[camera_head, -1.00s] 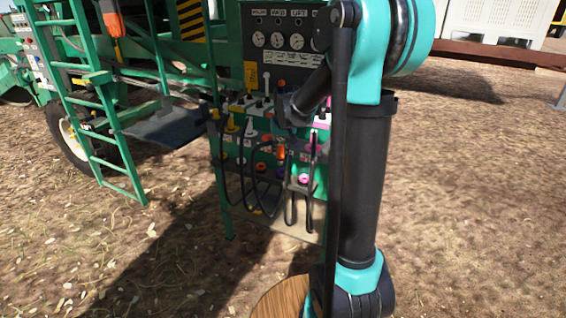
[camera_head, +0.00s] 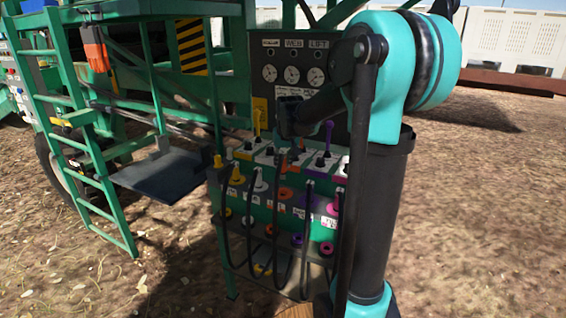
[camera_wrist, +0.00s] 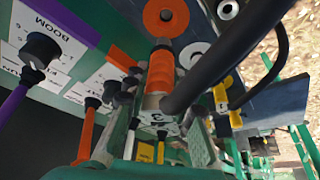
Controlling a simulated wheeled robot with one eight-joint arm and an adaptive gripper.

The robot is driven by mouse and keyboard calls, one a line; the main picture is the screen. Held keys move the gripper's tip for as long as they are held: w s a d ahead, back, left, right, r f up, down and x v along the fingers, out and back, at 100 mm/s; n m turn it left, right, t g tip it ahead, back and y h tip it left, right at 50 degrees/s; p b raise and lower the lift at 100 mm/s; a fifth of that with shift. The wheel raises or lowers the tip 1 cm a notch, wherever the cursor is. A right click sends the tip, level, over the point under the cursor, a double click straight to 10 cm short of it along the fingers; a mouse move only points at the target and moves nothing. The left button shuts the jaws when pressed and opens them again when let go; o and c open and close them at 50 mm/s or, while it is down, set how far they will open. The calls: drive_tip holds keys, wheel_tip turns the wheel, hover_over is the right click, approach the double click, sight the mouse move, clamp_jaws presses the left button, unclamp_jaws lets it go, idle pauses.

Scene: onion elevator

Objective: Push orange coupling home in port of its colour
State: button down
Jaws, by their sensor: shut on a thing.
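The orange coupling (camera_wrist: 165,75) is in the middle of the wrist view, with a silver collar and a black hose (camera_wrist: 205,72) running off to the upper right. My gripper (camera_wrist: 163,103) is shut on it. An orange ring-shaped port (camera_wrist: 165,15) lies beyond the coupling's far end. The coupling points toward it, but I cannot tell whether they touch. In the head view, orange rings show on the green panel, one in the upper row (camera_head: 285,193) and one in the lower row (camera_head: 268,228). The held coupling is not clearly visible there.
Colored levers, including a yellow one (camera_head: 257,118) and a purple one (camera_head: 328,138), stand above the ports. Black hoses hang in front of the panel. A white ring (camera_wrist: 195,52) lies beside the coupling. A green ladder (camera_head: 85,150) and dark platform (camera_head: 160,173) stand left.

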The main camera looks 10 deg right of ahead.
sight(283, 173)
drive_tip(key=shift+f, duration=2.95)
